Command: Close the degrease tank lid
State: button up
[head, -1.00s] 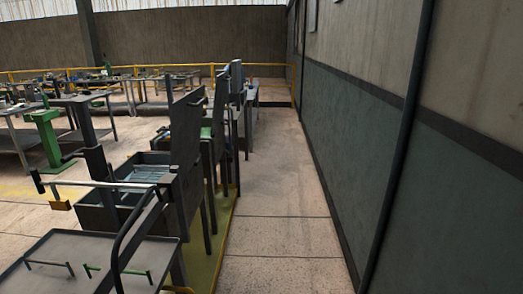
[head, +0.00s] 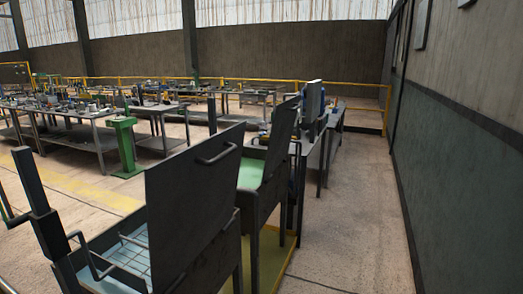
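A grey tank (head: 245,290) stands close in front, with pale blue liquid (head: 125,255) and a wire rack (head: 135,240) inside. Its large dark lid (head: 195,200) stands raised, nearly upright, on the tank's right side, with a bar handle (head: 217,151) near the top. Behind it, a second tank with a green interior (head: 250,173) also has its lid (head: 282,135) raised. I see no label that tells which is the degrease tank. My gripper is not in view.
A dark post (head: 42,210) with bent bars stands at the near left. Workbenches (head: 75,125) and a green stand (head: 124,148) are farther back. A clear concrete aisle (head: 350,220) runs between the tanks and the right wall (head: 450,170).

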aim_at(285, 114)
jog(key=i+l, duration=0.3)
jog(key=l, duration=0.15)
jog(key=i+l+u, duration=0.1)
jog(key=i+l, duration=0.2)
jog(key=l, duration=0.15)
